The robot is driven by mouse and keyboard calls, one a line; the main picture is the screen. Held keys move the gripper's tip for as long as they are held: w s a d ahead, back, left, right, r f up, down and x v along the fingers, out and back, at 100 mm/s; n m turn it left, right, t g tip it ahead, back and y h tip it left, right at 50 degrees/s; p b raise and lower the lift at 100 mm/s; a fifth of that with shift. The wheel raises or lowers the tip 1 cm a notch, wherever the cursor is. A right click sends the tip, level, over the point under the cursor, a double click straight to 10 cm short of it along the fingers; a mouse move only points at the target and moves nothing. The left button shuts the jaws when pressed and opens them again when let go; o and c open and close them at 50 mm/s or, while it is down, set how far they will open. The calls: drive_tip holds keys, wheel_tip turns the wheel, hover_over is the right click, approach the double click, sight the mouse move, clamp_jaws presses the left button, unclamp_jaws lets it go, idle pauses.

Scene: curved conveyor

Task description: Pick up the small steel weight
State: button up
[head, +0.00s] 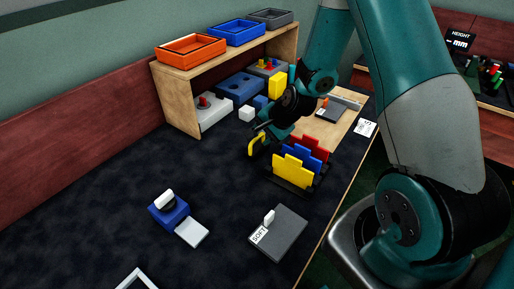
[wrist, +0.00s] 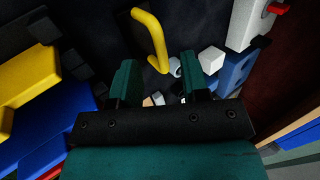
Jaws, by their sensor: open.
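My gripper (wrist: 160,78) is open, with its two teal fingers apart and nothing held between them. A small pale grey rounded piece (wrist: 175,67) shows between the fingers in the wrist view; it may be the small steel weight, but it is partly hidden and I cannot be sure. Another small pale piece (wrist: 158,98) shows close to the gripper's dark bar. In the head view my gripper (head: 268,136) is low over the dark table, and I cannot make out the weight there.
A yellow handle (wrist: 152,38), also in the head view (head: 257,144), stands close by the fingers. Yellow, blue and red upright plates (head: 293,171) stand in front. A white cube (head: 247,113) and wooden shelf (head: 180,105) are behind.

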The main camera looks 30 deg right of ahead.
sight(257, 138)
drive_tip(key=x, duration=0.5)
clamp_jaws()
